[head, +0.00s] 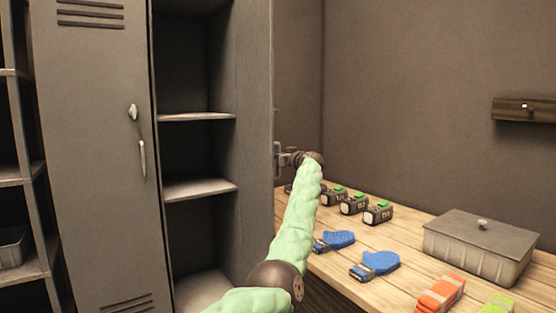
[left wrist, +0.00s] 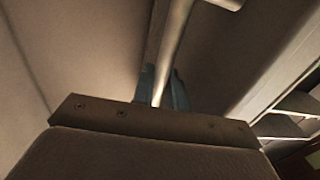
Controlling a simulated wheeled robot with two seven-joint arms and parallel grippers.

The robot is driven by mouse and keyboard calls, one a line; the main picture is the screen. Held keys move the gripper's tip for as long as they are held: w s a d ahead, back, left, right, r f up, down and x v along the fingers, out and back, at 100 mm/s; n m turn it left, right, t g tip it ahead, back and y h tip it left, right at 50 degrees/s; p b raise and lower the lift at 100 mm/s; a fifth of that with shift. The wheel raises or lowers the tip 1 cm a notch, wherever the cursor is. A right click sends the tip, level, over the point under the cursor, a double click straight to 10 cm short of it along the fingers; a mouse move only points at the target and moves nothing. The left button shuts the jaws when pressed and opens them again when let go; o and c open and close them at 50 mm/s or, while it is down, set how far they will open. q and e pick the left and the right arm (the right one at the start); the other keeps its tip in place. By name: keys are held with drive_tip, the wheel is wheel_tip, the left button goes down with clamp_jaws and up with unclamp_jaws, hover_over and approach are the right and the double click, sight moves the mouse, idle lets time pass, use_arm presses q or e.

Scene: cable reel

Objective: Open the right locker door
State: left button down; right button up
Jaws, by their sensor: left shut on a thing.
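The right locker door (head: 255,120) stands swung open toward me, seen nearly edge-on in the head view, and the shelved compartment behind it is exposed. My left gripper (head: 283,158) is at the outer side of this door, partly hidden by the door's edge and my wrist. In the left wrist view, the fingers of my left gripper (left wrist: 164,88) are shut around the pale metal door handle (left wrist: 178,38). The left locker door (head: 95,150) is closed, with its own handle (head: 142,159). My right gripper is not in view.
A wooden table (head: 330,272) stands right of the open door. It holds dark boxes with green tops (head: 353,204), blue mitt-shaped items (head: 375,265), a lidded grey box (head: 480,246) and an orange item (head: 441,293). A shelf rack (head: 22,180) stands at far left.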

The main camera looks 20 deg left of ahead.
use_arm(q)
drive_tip(key=shift+w+d+f, duration=0.1)
drive_tip(key=shift+w, duration=0.05)
idle(0.3)
drive_tip(key=c, duration=1.5)
unclamp_jaws()
drive_tip(key=v, duration=0.7)
drive_tip(key=shift+s+d, duration=0.25)
drive_tip(key=shift+d, duration=0.05)
